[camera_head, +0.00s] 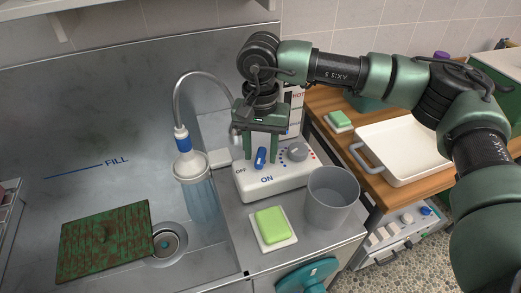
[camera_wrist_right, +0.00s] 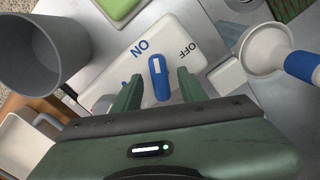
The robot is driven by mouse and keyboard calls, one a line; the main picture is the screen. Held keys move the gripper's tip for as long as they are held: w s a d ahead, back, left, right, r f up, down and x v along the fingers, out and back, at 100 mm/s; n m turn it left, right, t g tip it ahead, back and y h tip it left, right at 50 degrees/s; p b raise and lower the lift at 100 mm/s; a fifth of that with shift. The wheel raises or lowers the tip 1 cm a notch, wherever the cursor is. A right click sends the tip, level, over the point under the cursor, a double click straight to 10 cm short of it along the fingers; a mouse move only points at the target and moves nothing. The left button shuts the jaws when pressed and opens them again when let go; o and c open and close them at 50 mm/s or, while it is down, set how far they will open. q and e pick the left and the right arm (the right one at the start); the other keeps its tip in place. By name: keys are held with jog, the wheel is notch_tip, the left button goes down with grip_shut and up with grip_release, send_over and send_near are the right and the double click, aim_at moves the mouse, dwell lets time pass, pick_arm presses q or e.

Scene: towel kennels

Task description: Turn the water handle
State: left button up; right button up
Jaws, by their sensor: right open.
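The water handle is a short blue lever (camera_head: 261,158) on a white control box (camera_head: 283,180) marked OFF and ON. In the right wrist view the lever (camera_wrist_right: 158,78) stands between the two green fingers, its end closer to the ON mark than to OFF. My right gripper (camera_head: 262,153) is open and reaches down over the box, one finger on each side of the lever; the wrist view shows gaps beside it. The white spout (camera_head: 190,163) hangs over the sink, with a pale blue translucent column below it that looks like water. My left gripper is not in view.
A grey cup (camera_head: 331,198) and a green sponge (camera_head: 272,225) on a white dish stand in front of the box. A white dial (camera_head: 297,150) is right beside the lever. A rusty green plate (camera_head: 105,243) lies in the sink. A white tray (camera_head: 400,150) sits right.

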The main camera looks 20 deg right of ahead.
aim_at(260, 154)
notch_tip(260, 154, up, 8)
jog(key=shift+f+b, duration=0.1)
jog(key=shift+b, duration=0.5)
dwell(0.8)
